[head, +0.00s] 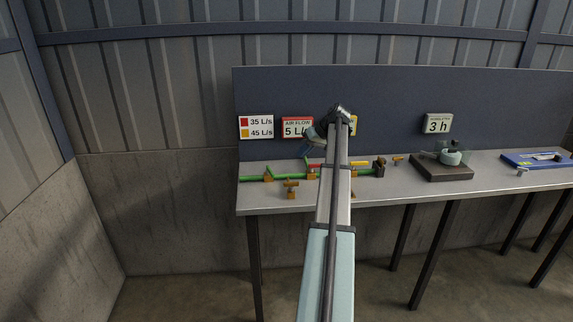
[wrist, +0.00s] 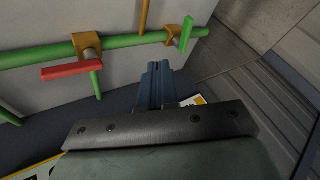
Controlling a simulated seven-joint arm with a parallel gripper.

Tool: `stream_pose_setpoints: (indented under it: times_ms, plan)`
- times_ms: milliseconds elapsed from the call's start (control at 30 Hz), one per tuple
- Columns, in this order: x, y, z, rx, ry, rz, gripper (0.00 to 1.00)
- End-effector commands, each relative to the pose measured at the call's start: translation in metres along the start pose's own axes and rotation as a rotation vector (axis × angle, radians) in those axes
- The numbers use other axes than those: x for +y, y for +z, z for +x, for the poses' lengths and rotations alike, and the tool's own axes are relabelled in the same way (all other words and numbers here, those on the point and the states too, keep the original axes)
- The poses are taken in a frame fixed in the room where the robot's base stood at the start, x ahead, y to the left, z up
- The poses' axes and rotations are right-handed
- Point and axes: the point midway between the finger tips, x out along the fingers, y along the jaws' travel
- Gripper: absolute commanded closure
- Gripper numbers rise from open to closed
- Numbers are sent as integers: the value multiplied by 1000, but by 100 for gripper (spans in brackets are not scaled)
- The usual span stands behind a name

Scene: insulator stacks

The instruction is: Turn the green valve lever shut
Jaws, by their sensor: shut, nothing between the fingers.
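The green valve lever (wrist: 187,33) is at the upper right of the wrist view, on an orange valve body (wrist: 173,38). It stands at an angle across the green pipe (wrist: 131,44). In the head view this lever (head: 267,171) shows small near the pipe's left end. My gripper (wrist: 154,68) is shut and empty, its blue fingers pointing toward the pipe. In the wrist view its tips are below and left of the green lever, apart from it. In the head view my gripper (head: 310,138) is above the bench, right of the lever and partly hidden by my arm.
A red lever (wrist: 72,72) sits on another valve of the same pipe. A yellow lever (head: 359,164) is farther right. A loose orange fitting (head: 291,189) stands before the pipe. Signs (head: 257,127) hang on the back panel. A dark block (head: 441,171) is at the right.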

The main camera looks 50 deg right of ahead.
Motion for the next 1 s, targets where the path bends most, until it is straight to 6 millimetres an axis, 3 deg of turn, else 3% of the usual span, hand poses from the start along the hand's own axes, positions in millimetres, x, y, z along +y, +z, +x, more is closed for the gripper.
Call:
stream_pose_setpoints:
  times_ms: [167, 633, 1000]
  plan:
    - [-1, 1, 19, -2, -1, -2, 100]
    - [0, 0, 99, -3, -1, 0, 100]
    - [-33, 0, 115, -1, 0, 0, 100]
